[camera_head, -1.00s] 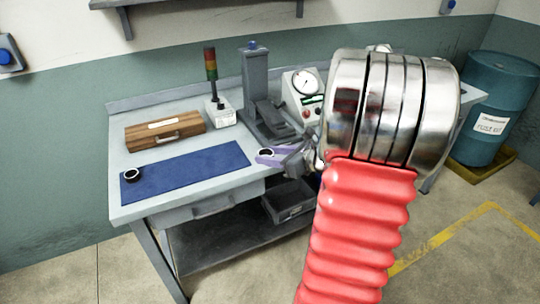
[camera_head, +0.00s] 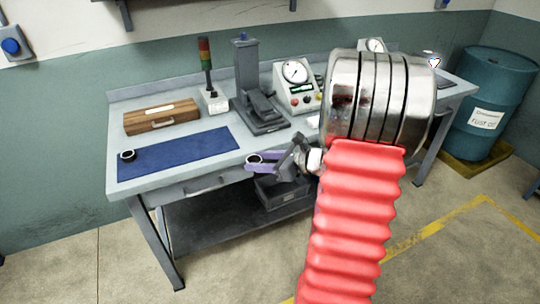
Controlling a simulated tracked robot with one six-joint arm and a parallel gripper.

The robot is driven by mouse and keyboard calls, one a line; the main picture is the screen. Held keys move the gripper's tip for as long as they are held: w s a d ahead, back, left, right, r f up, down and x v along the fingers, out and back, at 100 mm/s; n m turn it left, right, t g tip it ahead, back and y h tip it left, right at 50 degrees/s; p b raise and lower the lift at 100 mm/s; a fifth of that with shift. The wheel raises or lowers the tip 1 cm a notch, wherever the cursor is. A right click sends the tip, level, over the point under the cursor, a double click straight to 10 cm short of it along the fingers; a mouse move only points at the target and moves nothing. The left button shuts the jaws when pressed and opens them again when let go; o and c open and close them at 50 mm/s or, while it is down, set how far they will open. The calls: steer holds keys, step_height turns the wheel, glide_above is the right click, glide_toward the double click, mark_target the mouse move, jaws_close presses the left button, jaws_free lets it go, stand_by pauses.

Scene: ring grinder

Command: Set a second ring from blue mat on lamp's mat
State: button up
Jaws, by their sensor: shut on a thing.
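The blue mat (camera_head: 185,152) lies on the left front of the workbench. One dark ring (camera_head: 128,156) sits at its left end. My gripper (camera_head: 256,163), with purple fingers, is shut on another dark ring (camera_head: 254,158), just off the bench's front edge and right of the blue mat. A small white lamp-like thing (camera_head: 434,63) shows at the bench's far right, with a dark flat patch (camera_head: 444,82) by it; I cannot tell if that is the lamp's mat. My arm hides much of the bench's right part.
A wooden case (camera_head: 162,120), a signal light (camera_head: 206,70), a grey press (camera_head: 250,85) and a gauge box (camera_head: 298,85) stand along the back. A grey bin (camera_head: 283,194) is below the bench. A blue drum (camera_head: 489,95) stands to the right.

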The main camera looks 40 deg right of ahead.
steer(key=w+a+f+n+g+y, duration=0.1)
steer(key=a+f+n+y, duration=0.1)
steer(key=a+f, duration=0.4)
steer(key=w+a+f+n+g+y, duration=0.1)
steer(key=a+f, duration=0.5)
steer(key=a, duration=0.7)
steer(key=w+a+f+n+g+y, duration=0.1)
steer(key=a+f+n+g+y, duration=0.1)
steer(key=a+f, duration=0.5)
steer(key=shift+w+a+n+g+y, duration=0.4)
steer(key=shift+a+n+y, duration=0.55)
steer(key=shift+a, duration=0.2)
steer(key=shift+d, duration=0.1)
